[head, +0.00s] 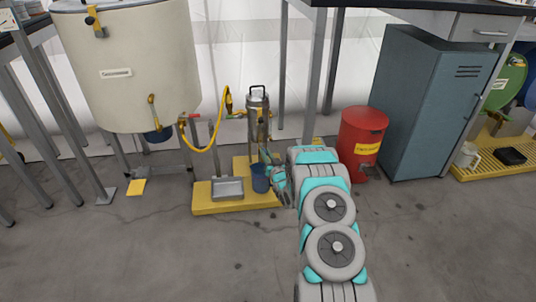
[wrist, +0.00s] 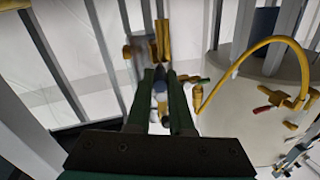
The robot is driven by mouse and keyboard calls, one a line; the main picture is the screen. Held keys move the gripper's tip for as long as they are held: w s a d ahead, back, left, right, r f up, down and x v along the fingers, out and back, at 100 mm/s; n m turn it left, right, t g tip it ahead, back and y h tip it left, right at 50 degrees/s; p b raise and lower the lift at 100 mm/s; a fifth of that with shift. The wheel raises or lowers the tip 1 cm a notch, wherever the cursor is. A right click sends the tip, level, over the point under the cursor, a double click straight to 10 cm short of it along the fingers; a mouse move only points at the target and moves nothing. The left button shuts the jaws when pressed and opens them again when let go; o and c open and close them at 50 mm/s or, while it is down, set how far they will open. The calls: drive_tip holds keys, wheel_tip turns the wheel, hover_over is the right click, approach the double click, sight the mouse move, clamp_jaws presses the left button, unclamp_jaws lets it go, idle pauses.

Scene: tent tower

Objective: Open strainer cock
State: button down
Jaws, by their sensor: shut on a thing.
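The strainer (head: 257,115) is a narrow upright metal cylinder with a dark top handle, standing on a yellow platform in the head view. My gripper (head: 267,160) is low at its front, beside a small blue bucket. In the wrist view, the two dark green fingers of my gripper (wrist: 161,80) are close together around a small part low on the strainer, which I take to be its cock. The cock is mostly hidden by the fingers, and its handle angle is unclear.
A cream tank (head: 135,70) stands left, with a yellow hose (head: 208,145) looping to the strainer. The blue bucket (head: 260,180) and a grey tray (head: 228,188) sit on the yellow platform (head: 235,207). A red bin (head: 360,135) and blue cabinet (head: 425,105) stand right. Front floor is clear.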

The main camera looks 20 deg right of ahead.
drive_tip(key=h, duration=0.1)
drive_tip(key=a+m+h, duration=0.1)
drive_tip(key=m+h, duration=0.1)
drive_tip(key=h, duration=0.1)
drive_tip(key=shift+w+a+r+g, duration=0.1)
drive_tip(key=shift+w+a+g, duration=0.1)
drive_tip(key=shift+a+g, duration=0.1)
drive_tip(key=shift+m, duration=0.3)
drive_tip(key=shift+d, duration=0.1)
drive_tip(key=c, duration=0.8)
unclamp_jaws()
drive_tip(key=shift+s, duration=0.1)
drive_tip(key=shift+s, duration=0.1)
drive_tip(key=shift+v, duration=3.8)
